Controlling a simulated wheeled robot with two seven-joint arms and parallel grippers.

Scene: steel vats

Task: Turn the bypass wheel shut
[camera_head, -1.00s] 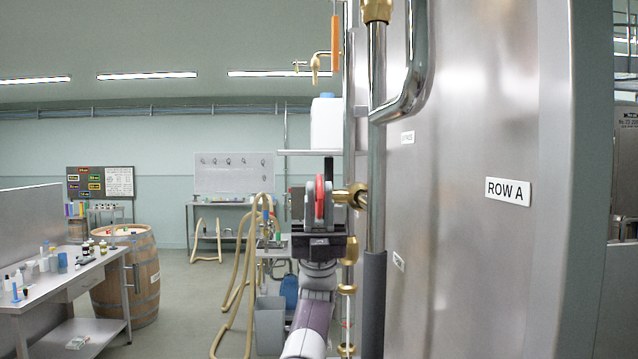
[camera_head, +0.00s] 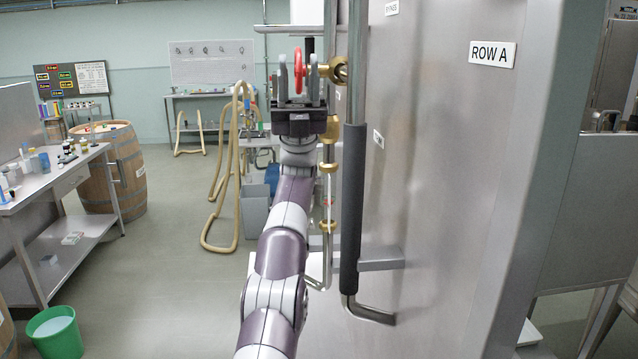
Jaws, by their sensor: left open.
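The red bypass wheel (camera_head: 299,62) shows edge-on, beside the brass valve fitting (camera_head: 333,70) on the steel vat's pipework. My left gripper (camera_head: 298,76) comes up from below, with one grey finger on each side of the wheel. Gaps show between the fingers and the wheel, so the jaws are open around it. Part of the wheel is hidden by the gripper. My right gripper is not in view.
The steel vat (camera_head: 440,150) with its ROW A label fills the right side. A vertical pipe with a dark grey sleeve (camera_head: 353,200) stands close right of my arm. Hoses (camera_head: 222,190), a barrel (camera_head: 118,180) and a workbench (camera_head: 40,190) stand left. The floor between is clear.

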